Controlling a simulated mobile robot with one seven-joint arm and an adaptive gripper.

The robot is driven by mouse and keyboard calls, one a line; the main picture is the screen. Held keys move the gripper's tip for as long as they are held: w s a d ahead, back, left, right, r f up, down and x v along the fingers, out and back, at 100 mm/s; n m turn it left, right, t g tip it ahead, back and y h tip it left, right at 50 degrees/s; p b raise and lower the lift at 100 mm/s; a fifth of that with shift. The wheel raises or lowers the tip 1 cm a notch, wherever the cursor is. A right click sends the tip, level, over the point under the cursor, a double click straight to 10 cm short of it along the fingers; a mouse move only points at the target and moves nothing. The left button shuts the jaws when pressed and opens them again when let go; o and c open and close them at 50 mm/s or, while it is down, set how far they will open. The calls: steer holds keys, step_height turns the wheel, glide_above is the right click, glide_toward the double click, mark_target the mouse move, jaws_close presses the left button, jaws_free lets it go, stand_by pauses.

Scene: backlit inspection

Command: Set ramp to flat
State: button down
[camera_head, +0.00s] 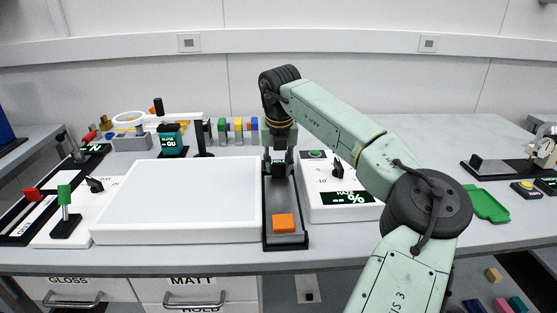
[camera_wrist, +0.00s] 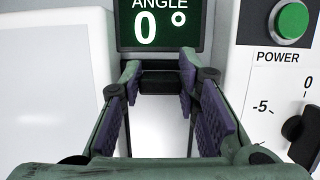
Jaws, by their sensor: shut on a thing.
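The ramp (camera_head: 280,196) is a narrow grey plate in a dark frame between the white panel and the white meter box. An orange block (camera_head: 284,222) sits at its near end. My gripper (camera_head: 279,167) is at the ramp's far end, pointing down. In the wrist view my gripper (camera_wrist: 158,70) has its fingertips on either side of a dark bar (camera_wrist: 160,83), which seems part of the ramp, and is shut on it. Just beyond, a dark display (camera_wrist: 160,22) reads ANGLE 0°. Most of the ramp is out of the wrist view.
A large white panel (camera_head: 178,198) lies close on the left. The meter box (camera_head: 330,208), with a green button (camera_head: 316,154) and black knob (camera_head: 337,168), stands close on the right. Several coloured blocks stand behind. A green tray (camera_head: 487,204) lies at the right.

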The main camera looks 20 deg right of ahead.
steer(key=c, duration=1.6)
jaws_free()
steer(key=shift+w, duration=0.15)
steer(key=shift+o, duration=1.3)
steer(key=shift+f, duration=0.2)
steer(key=shift+o, duration=0.7)
steer(key=shift+r, duration=0.15)
steer(key=v, duration=1.1)
steer(key=shift+r, duration=0.4)
steer(key=shift+s, duration=0.2)
